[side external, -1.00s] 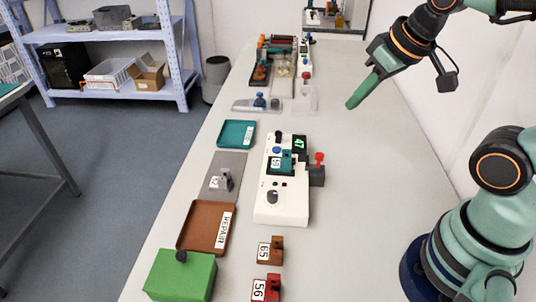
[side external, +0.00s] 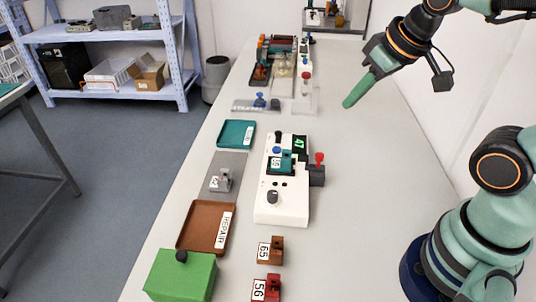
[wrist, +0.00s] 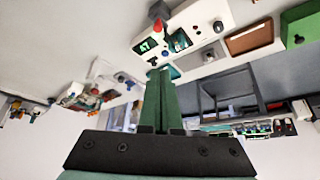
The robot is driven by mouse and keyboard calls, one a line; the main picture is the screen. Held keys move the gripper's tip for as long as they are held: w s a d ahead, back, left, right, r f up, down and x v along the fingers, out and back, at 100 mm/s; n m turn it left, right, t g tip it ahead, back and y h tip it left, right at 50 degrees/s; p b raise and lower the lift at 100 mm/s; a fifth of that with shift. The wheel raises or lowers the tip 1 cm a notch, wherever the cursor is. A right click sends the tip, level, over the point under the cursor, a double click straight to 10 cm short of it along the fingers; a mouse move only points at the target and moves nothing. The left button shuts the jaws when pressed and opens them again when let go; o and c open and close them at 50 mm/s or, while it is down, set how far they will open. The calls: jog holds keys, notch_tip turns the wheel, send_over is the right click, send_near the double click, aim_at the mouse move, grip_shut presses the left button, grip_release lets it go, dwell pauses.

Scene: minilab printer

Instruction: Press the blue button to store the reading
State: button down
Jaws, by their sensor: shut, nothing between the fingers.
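The white device (side external: 284,205) stands on the bench in the side view, with a small display reading 47, a dark knob and a teal block (side external: 280,163) marked 59 or similar seated on it. The blue button (side external: 277,150) is a small round cap near its upper left, just above the teal block. A red-topped lever (side external: 319,158) is at its right side. My gripper (side external: 347,104) is shut and empty, above the bench and well behind and right of the device. In the wrist view my gripper's green fingers (wrist: 158,95) are together, and the white device (wrist: 206,16) is beyond them.
Teal tray (side external: 236,134), grey plate (side external: 214,187), brown REPAIR tray (side external: 190,237) and green box (side external: 182,274) line the left edge. Numbered blocks (side external: 270,250) stand in front. Another blue-topped item (side external: 259,99) is farther back.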

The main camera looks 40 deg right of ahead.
jog(key=w+a+f+n+t, duration=0.15)
jog(key=w+f+n, duration=0.3)
jog(key=w, duration=0.65)
jog(key=n+t, duration=0.2)
jog(key=n, duration=0.2)
send_over(281, 150)
notch_tip(281, 150, down, 6)
jog(key=shift+a+r, duration=0.15)
jog(key=shift+r, duration=0.1)
jog(key=shift+f, duration=4.4)
jog(key=shift+f, duration=0.15)
jog(key=shift+f, duration=0.25)
